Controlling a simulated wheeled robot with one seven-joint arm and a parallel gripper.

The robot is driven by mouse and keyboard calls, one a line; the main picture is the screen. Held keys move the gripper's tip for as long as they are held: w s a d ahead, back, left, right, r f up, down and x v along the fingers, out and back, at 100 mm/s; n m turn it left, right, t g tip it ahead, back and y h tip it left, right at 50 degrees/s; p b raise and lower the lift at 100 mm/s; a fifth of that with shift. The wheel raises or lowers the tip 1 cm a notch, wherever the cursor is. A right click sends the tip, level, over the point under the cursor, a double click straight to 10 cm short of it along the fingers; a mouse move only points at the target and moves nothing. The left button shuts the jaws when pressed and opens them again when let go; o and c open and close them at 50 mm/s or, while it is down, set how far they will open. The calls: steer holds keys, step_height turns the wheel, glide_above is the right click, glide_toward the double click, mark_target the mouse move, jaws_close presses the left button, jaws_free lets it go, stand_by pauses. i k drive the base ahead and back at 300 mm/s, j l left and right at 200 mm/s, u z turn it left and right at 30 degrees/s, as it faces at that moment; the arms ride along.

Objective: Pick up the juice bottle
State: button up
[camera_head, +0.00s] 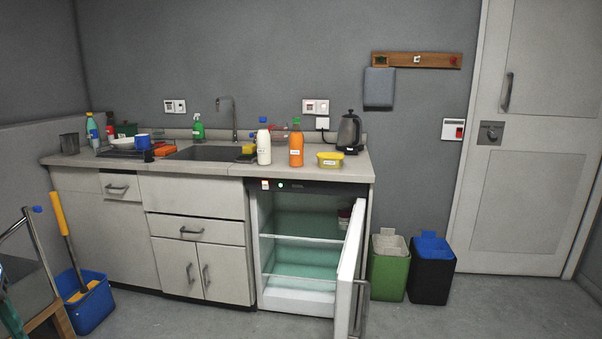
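An orange juice bottle (296,147) with a green cap and a small white label stands upright on the countertop, right of the sink. A white milk-like bottle (264,145) with a blue cap stands just to its left. A yellow tub (330,160) sits on the counter to its right. Nothing blocks the front of the juice bottle. My gripper is not in view.
The fridge below the counter is open; its door (350,265) swings out toward the front right. A kettle (349,133) stands near the counter's right end (350,173). Bins (390,270) and a blue bucket (92,305) stand on the floor. The middle foreground floor is clear.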

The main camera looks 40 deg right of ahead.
mark_target(296, 137)
steer(key=i+l+z, duration=0.3)
steer(key=i+l, duration=0.25)
steer(key=l, duration=0.15)
steer(key=i+l+z, duration=0.3)
steer(key=i+l, duration=0.3)
